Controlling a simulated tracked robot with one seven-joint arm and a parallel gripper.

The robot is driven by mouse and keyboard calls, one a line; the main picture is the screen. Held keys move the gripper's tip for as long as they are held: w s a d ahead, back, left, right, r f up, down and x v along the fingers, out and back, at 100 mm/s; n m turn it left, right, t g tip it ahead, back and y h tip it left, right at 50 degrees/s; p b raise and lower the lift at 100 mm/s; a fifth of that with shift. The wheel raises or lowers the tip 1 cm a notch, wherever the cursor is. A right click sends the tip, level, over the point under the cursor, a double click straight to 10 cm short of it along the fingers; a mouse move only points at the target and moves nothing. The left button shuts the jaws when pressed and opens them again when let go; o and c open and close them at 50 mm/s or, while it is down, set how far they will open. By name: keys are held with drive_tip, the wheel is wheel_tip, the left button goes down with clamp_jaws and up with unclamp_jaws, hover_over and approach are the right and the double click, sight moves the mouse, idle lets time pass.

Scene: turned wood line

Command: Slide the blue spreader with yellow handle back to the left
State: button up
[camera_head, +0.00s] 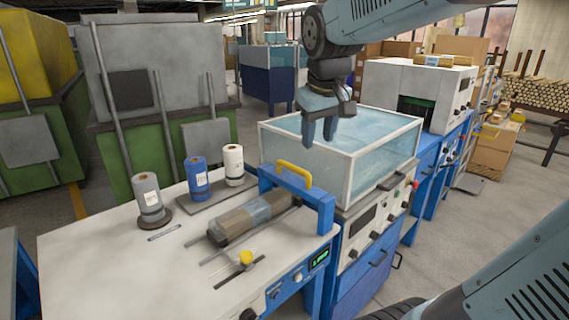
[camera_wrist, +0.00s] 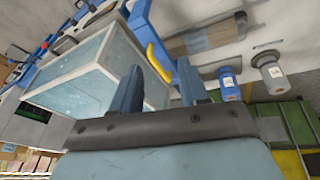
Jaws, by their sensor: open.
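The blue spreader (camera_head: 320,198) is an arch-like frame at the right end of the white worktable, with a yellow handle (camera_head: 294,172) on top. It stands across the right end of a wood-toned roller (camera_head: 248,216) with a translucent band. In the wrist view the spreader (camera_wrist: 140,14) lies beyond the fingers, and its yellow handle (camera_wrist: 158,62) shows between them. My gripper (camera_head: 320,132) is open and empty, pointing down, above and to the right of the handle, near the glass tank. Its two fingers also show in the wrist view (camera_wrist: 160,84).
A glass-sided tank (camera_head: 348,188) stands right of the worktable (camera_head: 105,262). Grey (camera_head: 147,193), blue (camera_head: 196,177) and white (camera_head: 233,162) spools stand behind the roller. A yellow knob (camera_head: 246,258) sits in front of it. The table's left front is clear.

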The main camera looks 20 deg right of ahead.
drive_tip(key=w+n+g, duration=0.2)
drive_tip(key=w, duration=0.7)
drive_tip(key=n+h, duration=0.1)
approach(293, 166)
drive_tip(key=shift+g, duration=0.4)
drive_tip(key=f, duration=0.2)
drive_tip(key=w+f, duration=0.1)
drive_tip(key=f, duration=0.2)
drive_tip(key=d+f, duration=0.1)
drive_tip(key=f, duration=0.2)
drive_tip(key=shift+w+d+f, duration=0.15)
drive_tip(key=shift+w+f, duration=0.05)
drive_tip(key=shift+w, duration=0.05)
drive_tip(key=shift+c, duration=0.2)
clamp_jaws()
